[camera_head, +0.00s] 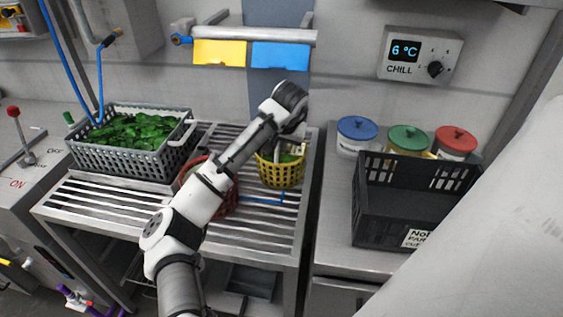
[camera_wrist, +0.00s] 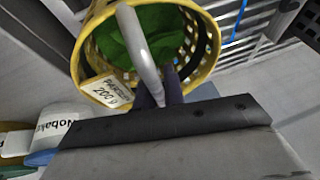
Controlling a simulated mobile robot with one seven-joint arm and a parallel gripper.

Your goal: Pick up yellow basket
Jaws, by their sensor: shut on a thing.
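The yellow basket (camera_head: 281,174) is a small round perforated basket over the right part of the slatted rack in the head view. In the wrist view, the yellow basket (camera_wrist: 203,79) fills the upper middle, with green leaves inside and a white label reading "200 g" on its rim. My gripper (camera_wrist: 160,88) is shut on the basket's grey handle, which arches up toward the wrist camera. In the head view my arm covers part of the basket, and I cannot tell whether its bottom touches the slats.
A red basket (camera_head: 228,207) sits left of the yellow one, partly behind my arm. A grey crate of greens (camera_head: 173,161) stands at the rack's left. A black crate (camera_head: 378,218) and lidded jars (camera_head: 357,135) stand on the right counter. The front slats (camera_head: 265,238) are clear.

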